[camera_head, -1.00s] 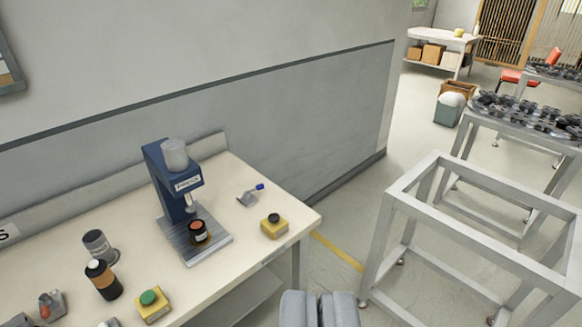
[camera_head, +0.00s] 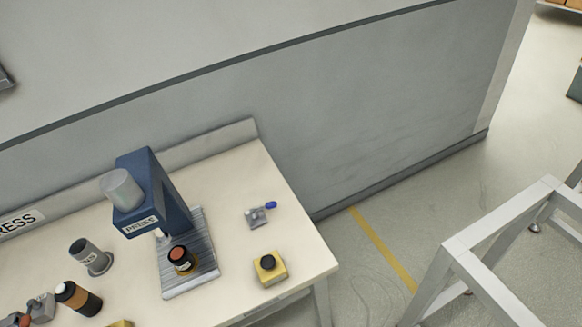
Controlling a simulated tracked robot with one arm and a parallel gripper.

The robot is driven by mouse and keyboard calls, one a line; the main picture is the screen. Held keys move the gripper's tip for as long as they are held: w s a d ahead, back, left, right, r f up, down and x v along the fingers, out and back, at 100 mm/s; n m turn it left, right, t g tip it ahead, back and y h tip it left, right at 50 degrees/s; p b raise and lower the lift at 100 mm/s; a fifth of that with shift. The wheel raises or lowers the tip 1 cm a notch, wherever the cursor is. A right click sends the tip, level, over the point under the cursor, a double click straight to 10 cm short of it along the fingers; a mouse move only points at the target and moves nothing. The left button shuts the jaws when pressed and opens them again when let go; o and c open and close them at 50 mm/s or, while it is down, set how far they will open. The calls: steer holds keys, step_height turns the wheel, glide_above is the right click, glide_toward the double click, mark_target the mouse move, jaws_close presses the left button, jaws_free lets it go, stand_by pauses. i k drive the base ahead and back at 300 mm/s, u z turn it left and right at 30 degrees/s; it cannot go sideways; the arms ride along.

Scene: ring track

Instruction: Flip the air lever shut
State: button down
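The air lever (camera_head: 270,206) has a small blue handle on a grey metal valve body (camera_head: 257,217). It sits on the bench top (camera_head: 225,180) near the right end, right of the blue press (camera_head: 152,190). The blue handle points to the right in the picture. My gripper is out of this view, so its distance from the lever does not show.
A yellow box with a black button (camera_head: 268,267) is at the bench's front right corner. The press holds a dark, orange-ringed part (camera_head: 181,259). A grey cup (camera_head: 90,257) and an orange-black bottle (camera_head: 77,298) stand left. A metal frame (camera_head: 510,250) stands right, with floor between.

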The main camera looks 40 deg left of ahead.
mark_target(253, 212)
steer(key=u, duration=0.55)
steer(key=i, duration=1.35)
steer(key=u, duration=0.8)
steer(key=k, duration=0.9)
steer(key=u, duration=0.2)
steer(key=i, duration=0.95)
steer(key=z, duration=0.1)
